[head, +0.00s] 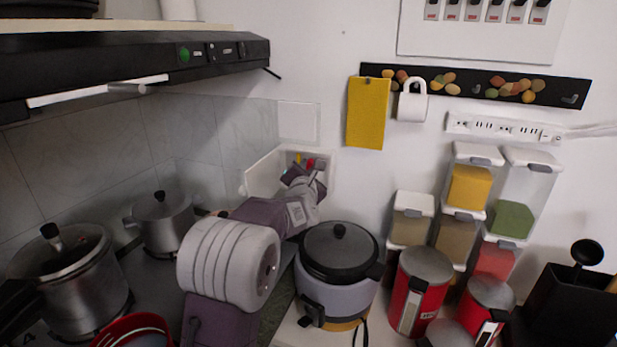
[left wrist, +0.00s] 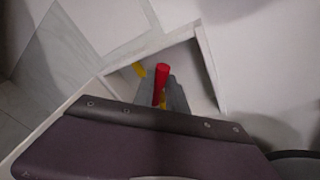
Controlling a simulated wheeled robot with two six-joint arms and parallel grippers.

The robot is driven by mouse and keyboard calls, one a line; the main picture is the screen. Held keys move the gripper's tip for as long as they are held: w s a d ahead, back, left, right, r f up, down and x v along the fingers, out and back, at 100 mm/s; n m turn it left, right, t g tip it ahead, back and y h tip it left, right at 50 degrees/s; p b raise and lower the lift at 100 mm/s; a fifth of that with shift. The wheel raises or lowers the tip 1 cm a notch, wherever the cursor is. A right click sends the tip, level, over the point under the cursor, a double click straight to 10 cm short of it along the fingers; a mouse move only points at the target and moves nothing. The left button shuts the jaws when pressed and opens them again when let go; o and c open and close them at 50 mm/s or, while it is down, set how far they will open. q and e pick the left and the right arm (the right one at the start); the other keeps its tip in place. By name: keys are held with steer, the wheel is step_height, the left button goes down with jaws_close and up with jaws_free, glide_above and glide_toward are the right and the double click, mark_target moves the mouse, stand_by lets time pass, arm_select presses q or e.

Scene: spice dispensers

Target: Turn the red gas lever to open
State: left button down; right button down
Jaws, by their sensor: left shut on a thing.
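The red gas lever (head: 310,163) is inside an open white wall box (head: 262,177) in the corner behind the counter. In the left wrist view the red lever (left wrist: 160,84) stands upright between my left gripper's grey fingers (left wrist: 172,98), with yellow pipe parts (left wrist: 139,69) beside it. My left gripper (head: 305,176) reaches into the box and is shut on the lever. The gripper hides the lower part of the lever and much of the box. My right gripper is not in view.
A rice cooker (head: 338,254) stands just right of my left arm. Pots (head: 160,222) stand on the stove to the left, under the black range hood (head: 130,65). Spice dispensers (head: 470,190) and red canisters (head: 418,285) fill the right.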

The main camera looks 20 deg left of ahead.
mark_target(297, 159)
arm_select(q)
steer(key=n, duration=0.1)
steer(key=a+r+n+h, duration=0.1)
steer(key=n, duration=0.1)
steer(key=a+n+g+b, duration=0.1)
steer(key=shift+a+r+n+h, duration=0.25)
steer(key=shift+n+h, duration=0.15)
steer(key=shift+s+a+r+n+h+p, duration=0.1)
steer(key=shift+a+n+h+p, duration=0.4)
steer(key=shift+n, duration=0.5)
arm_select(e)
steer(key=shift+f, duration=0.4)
arm_select(q)
steer(key=shift+a+g, duration=0.15)
steer(key=shift+g, duration=0.15)
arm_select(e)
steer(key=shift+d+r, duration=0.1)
arm_select(q)
steer(key=c, duration=1.6)
jaws_free()
steer(key=shift+o, duration=1.3)
steer(key=shift+a, duration=0.15)
